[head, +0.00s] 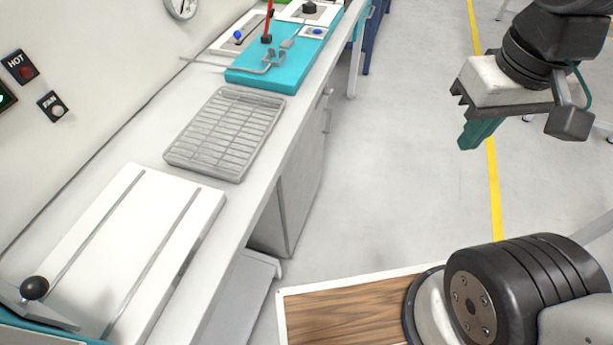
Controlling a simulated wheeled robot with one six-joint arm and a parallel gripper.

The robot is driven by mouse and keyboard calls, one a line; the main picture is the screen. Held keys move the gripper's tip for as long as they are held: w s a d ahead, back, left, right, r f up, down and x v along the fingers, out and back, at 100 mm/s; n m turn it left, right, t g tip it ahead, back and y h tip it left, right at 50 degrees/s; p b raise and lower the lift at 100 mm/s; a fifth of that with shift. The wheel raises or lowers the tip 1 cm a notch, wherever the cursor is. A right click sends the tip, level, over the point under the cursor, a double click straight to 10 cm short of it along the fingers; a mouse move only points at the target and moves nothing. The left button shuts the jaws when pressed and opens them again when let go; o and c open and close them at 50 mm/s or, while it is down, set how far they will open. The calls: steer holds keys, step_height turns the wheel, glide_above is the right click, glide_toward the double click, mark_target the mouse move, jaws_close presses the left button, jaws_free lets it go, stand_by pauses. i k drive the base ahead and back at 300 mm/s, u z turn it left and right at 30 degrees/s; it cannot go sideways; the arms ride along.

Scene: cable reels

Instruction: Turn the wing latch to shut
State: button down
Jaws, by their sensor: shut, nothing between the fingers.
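My gripper (482,132) shows at the upper right of the head view. Its green fingers are together and empty, pointing down over the open floor, well to the right of the bench and touching nothing. I cannot single out a wing latch with certainty. A teal board (257,81) at the far part of the bench carries grey metal fittings (272,62) and an upright red lever (268,26); these are too small to tell apart. Small panels with blue knobs and a black knob lie beyond it.
A long white bench (296,108) runs along the left wall. It holds a wire rack tray (226,132) and a white slotted board (140,245). A black ball knob (34,288) is at lower left. Clear grey floor (400,170) lies between bench and gripper.

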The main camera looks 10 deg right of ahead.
mark_target(327, 91)
steer(key=k, duration=0.4)
steer(key=z, duration=0.9)
steer(key=i, duration=0.7)
steer(key=u, duration=0.65)
steer(key=i, duration=0.55)
steer(key=u, duration=0.55)
